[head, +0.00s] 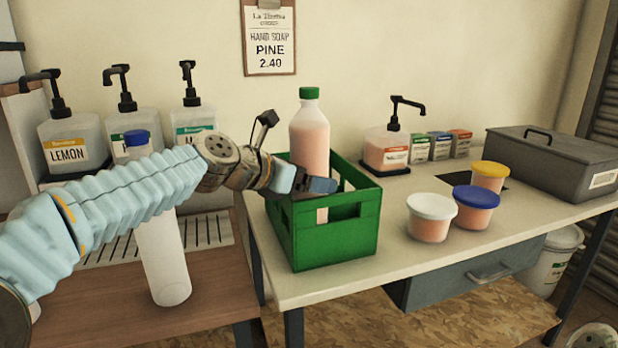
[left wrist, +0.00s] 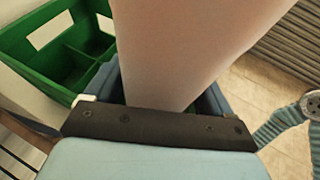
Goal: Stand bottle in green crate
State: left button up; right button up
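The bottle (head: 310,137) is clear with pink liquid and a green cap, and it stands upright at the green crate (head: 333,248). Its lower part shows pink through the slot in the crate's front wall, so it reaches down inside; whether its base touches the crate floor is hidden. My left gripper (head: 318,185) is level at the crate's rim, closed around the bottle. In the left wrist view the bottle (left wrist: 190,45) fills the gap between the fingers (left wrist: 160,100), and the divided crate (left wrist: 60,62) shows at upper left. My right gripper is out of view.
Tubs with white (head: 432,206), blue (head: 476,197) and yellow lids stand right of the crate. Behind are a pump bottle (head: 388,150), small boxes and a grey toolbox (head: 550,160). A blue-capped bottle (head: 163,250) and several pump dispensers stand left. The table's front strip is clear.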

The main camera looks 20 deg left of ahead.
pick_arm(q)
jog(key=shift+o, duration=1.1)
jog(key=shift+f, duration=0.4)
jog(key=shift+s, duration=0.1)
jog(key=shift+d+f, duration=0.1)
jog(key=v, duration=0.4)
jog(key=r+v, duration=0.1)
jog(key=v, duration=0.7)
jog(key=shift+r, duration=0.4)
